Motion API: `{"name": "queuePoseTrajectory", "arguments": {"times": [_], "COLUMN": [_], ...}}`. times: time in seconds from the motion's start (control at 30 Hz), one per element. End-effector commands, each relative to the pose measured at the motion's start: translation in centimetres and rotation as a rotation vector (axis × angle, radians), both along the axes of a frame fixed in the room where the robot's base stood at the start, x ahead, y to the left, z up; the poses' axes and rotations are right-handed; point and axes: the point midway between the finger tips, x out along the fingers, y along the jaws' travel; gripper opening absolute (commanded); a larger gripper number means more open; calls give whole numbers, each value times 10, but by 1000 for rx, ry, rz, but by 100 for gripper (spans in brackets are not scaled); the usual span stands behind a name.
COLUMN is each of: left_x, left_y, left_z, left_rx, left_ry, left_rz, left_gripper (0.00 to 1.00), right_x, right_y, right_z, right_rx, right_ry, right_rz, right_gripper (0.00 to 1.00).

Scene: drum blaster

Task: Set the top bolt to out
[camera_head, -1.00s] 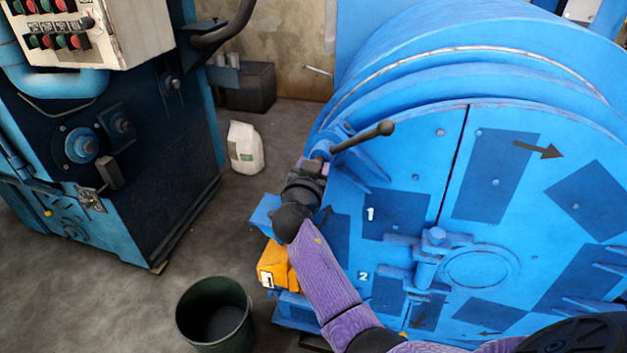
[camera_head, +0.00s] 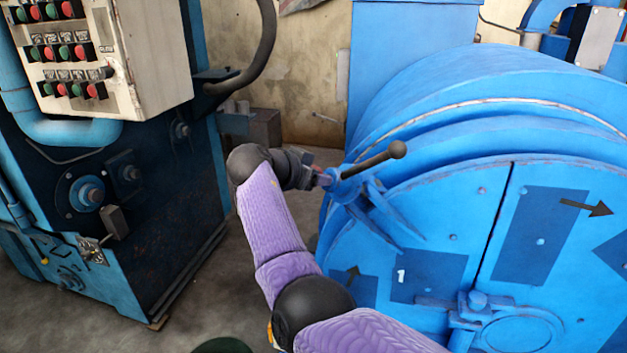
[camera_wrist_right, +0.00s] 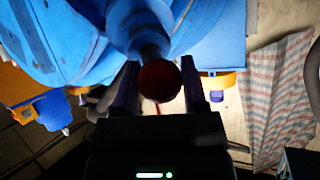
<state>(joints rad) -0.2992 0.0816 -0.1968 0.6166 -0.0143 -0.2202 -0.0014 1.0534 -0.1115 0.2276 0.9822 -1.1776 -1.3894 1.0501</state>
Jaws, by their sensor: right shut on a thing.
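The top bolt (camera_head: 371,163) is a dark rod with a round knob at its right end. It sits in a blue bracket at the upper left rim of the blue drum door (camera_head: 455,215). My right gripper (camera_head: 319,178) is at the bolt's left end, beside the bracket, and is shut on it. In the right wrist view, a dark red ball end (camera_wrist_right: 159,80) on a short shaft lies between the two fingers (camera_wrist_right: 166,92). The fingers partly hide the bolt's left end in the head view. My left gripper is not in view.
A dark blue machine (camera_head: 150,215) with a white button panel (camera_head: 125,50) stands at the left. Floor (camera_head: 222,290) shows between it and the drum. A green bin's rim (camera_head: 222,346) shows at the bottom edge. A striped cloth (camera_wrist_right: 275,95) hangs at the right in the wrist view.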

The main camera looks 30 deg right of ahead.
Motion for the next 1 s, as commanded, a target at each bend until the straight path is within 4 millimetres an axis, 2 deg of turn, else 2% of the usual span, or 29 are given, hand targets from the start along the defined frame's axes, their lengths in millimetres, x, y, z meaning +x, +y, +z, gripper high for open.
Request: {"name": "queuePoseTrajectory", "arguments": {"times": [0.6,0.63,0.77,0.8,1.0], "left_x": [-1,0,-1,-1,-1], "left_y": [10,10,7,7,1], "left_z": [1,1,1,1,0], "left_rx": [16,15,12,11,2], "left_ry": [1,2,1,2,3], "left_rz": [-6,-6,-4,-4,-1], "left_gripper": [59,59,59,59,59], "right_x": [1,1,1,1,1], "right_y": [-1,-1,-1,-1,-1], "right_z": [5,5,5,4,4], "right_rx": [-6,-6,-5,-5,-3], "right_ry": [-7,-7,-6,-6,-3], "right_rz": [4,4,3,3,2], "right_gripper": [0,59,87,89,89]}}
